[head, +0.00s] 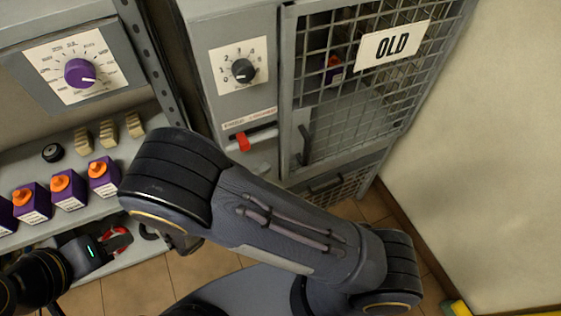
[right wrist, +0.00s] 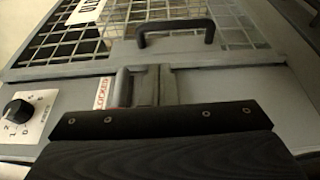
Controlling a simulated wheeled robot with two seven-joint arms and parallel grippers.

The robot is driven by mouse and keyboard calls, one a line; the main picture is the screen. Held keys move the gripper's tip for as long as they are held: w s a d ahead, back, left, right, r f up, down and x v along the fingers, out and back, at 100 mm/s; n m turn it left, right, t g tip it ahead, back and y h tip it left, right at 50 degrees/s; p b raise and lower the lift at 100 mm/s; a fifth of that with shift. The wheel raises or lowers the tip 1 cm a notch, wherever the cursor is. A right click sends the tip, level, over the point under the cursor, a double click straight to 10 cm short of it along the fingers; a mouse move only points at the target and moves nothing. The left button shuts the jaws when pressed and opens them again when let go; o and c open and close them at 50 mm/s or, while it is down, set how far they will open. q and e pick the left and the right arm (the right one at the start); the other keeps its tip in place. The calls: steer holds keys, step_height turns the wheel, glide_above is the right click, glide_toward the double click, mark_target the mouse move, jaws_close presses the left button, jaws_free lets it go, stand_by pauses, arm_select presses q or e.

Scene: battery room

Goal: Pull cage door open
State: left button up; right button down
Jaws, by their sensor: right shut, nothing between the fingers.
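The cage door (head: 350,90) is a grey framed wire-mesh door with an "OLD" sign, and it looks shut. Its dark bar handle (head: 304,145) is on the left side of the door; the handle also shows in the right wrist view (right wrist: 176,30). A red latch knob (head: 243,142) sits left of the door, below a small label. My right gripper (right wrist: 147,88) is shut and empty, close to the latch and below the handle in the right wrist view. My right forearm hides much of it in the head view. My left gripper (head: 110,245) is at the lower left, its fingers unclear.
A dial (head: 243,70) is on the panel left of the door. Purple blocks with orange knobs (head: 68,190) stand on a shelf (head: 150,265) at left, near my left gripper. A bare wall (head: 480,150) is at right. Tiled floor shows below.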

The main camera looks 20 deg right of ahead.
mark_target(290, 149)
steer(key=p+x, duration=0.1)
steer(key=x, duration=0.8)
steer(key=shift+d, duration=0.35)
